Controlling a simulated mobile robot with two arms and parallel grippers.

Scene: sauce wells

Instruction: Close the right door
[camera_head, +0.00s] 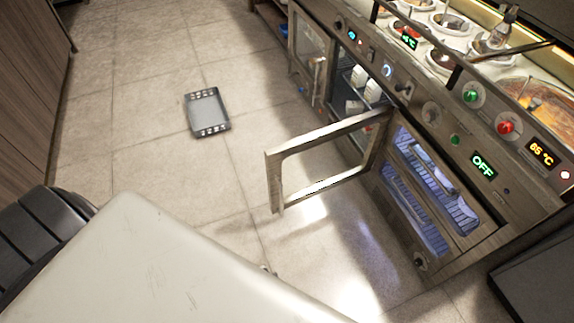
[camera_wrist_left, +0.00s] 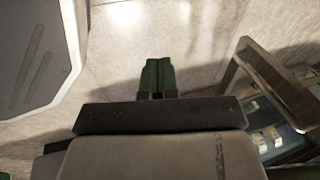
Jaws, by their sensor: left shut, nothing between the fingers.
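The right door (camera_head: 273,182) is a metal frame around a see-through pane. Racks show inside that compartment. My left gripper (camera_wrist_left: 157,70) shows only in the left wrist view, with its green fingers together and empty above the floor. A metal frame (camera_wrist_left: 275,85), which looks like part of a door, is to its right and apart from it.
A grey tray (camera_head: 207,112) lies on the tiled floor left of the open door. The left door (camera_head: 308,55) of the counter looks closed. Sauce wells (camera_head: 448,22) are on top. Wooden cabinets (camera_head: 25,75) line the left side. The floor between is mostly clear.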

